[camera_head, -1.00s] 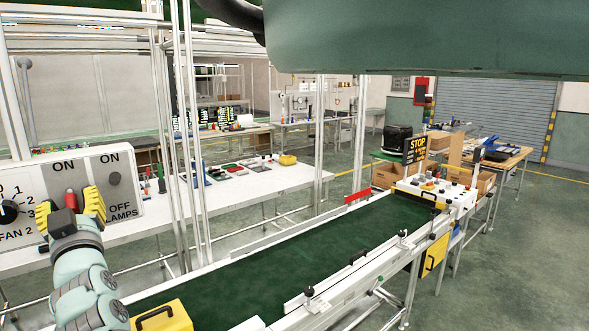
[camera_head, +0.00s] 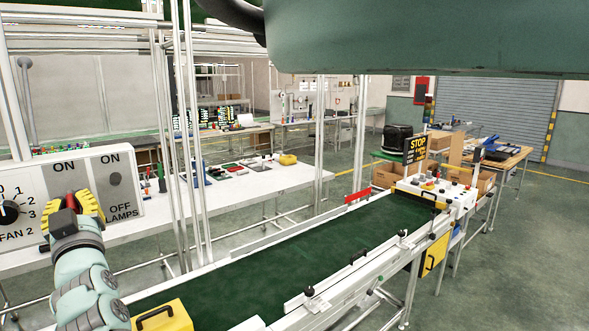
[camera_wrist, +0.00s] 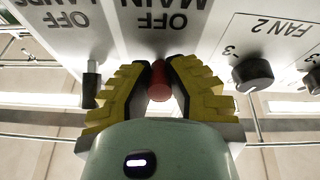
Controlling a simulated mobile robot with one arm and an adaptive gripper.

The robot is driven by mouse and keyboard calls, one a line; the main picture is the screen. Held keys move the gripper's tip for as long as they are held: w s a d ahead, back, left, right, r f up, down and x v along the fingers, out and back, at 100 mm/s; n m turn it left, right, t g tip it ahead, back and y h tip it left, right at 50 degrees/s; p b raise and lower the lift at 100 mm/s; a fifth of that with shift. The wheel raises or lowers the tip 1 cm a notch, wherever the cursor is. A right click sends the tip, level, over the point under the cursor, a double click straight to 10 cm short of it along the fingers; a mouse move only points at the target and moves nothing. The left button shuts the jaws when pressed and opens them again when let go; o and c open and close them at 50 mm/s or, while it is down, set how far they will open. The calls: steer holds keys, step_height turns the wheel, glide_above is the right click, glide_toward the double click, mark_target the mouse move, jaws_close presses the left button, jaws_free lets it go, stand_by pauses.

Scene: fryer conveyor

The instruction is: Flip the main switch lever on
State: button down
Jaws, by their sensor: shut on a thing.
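The main switch lever is a red, rounded stub (camera_wrist: 159,84) below the upside-down MAIN OFF lettering in the wrist view. In the head view a bit of its red (camera_head: 69,195) shows between my fingers, below the word ON. It sits on a pale grey control panel (camera_head: 130,165) at the far left. My gripper (camera_head: 75,205), with yellow ribbed fingers, is shut on the lever, one finger on each side. In the wrist view the fingertips (camera_wrist: 160,72) converge around it. The lever's base is partly hidden, and I cannot tell its exact tilt.
The FAN 2 knob (camera_wrist: 253,74) and the lamps switch (camera_wrist: 92,84) flank the main lever closely. A green conveyor belt (camera_head: 260,250) runs to the right, with a yellow box (camera_head: 165,316) at its near end. Metal posts (camera_head: 186,150) stand right of the panel.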

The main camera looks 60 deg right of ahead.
mark_target(70, 190)
steer(key=shift+s+r+g+y+p, duration=0.15)
steer(key=shift+r+g+y+p, duration=0.25)
steer(key=shift+r+g+p, duration=1.2)
steer(key=g+p, duration=0.2)
steer(key=p, duration=0.6)
steer(key=shift+y, duration=0.3)
steer(key=g+p, duration=0.2)
steer(key=p, duration=0.1)
steer(key=shift+r+y, duration=0.2)
steer(key=shift+y, duration=0.2)
steer(key=shift+w+g+y+p, duration=0.3)
steer(key=shift+g+p, duration=0.5)
steer(key=shift+p, duration=0.25)
steer(key=shift+f+g, duration=0.1)
steer(key=shift+g, duration=0.2)
steer(key=c, duration=0.9)
jaws_free()
steer(key=shift+o, duration=0.2)
step_height(70, 190, up, 10)
